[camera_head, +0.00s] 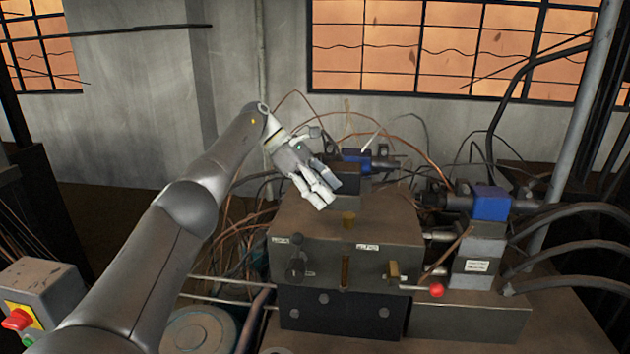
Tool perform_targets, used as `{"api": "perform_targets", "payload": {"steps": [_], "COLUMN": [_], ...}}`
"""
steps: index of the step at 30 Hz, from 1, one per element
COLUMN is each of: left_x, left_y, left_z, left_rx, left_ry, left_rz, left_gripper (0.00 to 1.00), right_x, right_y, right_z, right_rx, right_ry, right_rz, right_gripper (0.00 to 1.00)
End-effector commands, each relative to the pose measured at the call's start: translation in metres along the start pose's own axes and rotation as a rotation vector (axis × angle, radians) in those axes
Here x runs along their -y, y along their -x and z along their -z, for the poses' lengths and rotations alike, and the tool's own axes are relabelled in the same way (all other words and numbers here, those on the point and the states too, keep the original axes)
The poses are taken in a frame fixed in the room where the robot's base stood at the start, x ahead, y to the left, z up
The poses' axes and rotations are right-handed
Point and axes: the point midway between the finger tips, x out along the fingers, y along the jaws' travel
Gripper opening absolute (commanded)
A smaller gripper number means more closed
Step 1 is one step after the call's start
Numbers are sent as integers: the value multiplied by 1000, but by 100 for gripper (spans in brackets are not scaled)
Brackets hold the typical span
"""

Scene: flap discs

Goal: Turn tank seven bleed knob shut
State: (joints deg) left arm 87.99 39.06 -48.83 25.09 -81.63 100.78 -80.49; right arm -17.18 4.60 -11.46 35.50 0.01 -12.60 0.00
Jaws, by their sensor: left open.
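My left gripper (326,192) is in the middle of the view, above the top of a grey metal block (322,232). Its pale fingers are open and empty, pointing down and to the right. The block's front carries a dark knob (296,262) on the left and a brass knob (393,272) on the right. Small white labels are too small to read, so I cannot tell which knob is tank seven's bleed. My right gripper is not in view.
A red ball-ended lever (436,290) juts out at the block's right. Blue valve bodies (490,202) and (355,160) another blue valve body stand behind and to the right. Many cables and hoses surround the block. A control box (62,292) with a red button stands at lower left.

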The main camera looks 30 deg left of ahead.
Motion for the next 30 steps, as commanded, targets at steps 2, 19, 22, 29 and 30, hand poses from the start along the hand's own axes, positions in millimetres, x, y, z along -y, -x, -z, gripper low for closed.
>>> {"api": "perform_targets", "payload": {"steps": [2, 19, 22, 29, 30], "left_x": [0, 0, 0, 0, 0], "left_y": [9, 34, 35, 35, 34], "left_z": [-1, 0, 0, 0, -1], "left_rx": [0, -1, -1, -1, -1], "left_ry": [0, 0, 0, 0, 0], "left_rz": [0, 0, 0, 0, -1], "left_gripper": [50, 50, 50, 50, 50], "right_x": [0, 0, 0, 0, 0], "right_y": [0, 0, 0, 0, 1], "right_z": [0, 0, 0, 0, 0], "right_rx": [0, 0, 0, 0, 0], "right_ry": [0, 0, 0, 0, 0], "right_rz": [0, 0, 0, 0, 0], "right_gripper": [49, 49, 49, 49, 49]}}
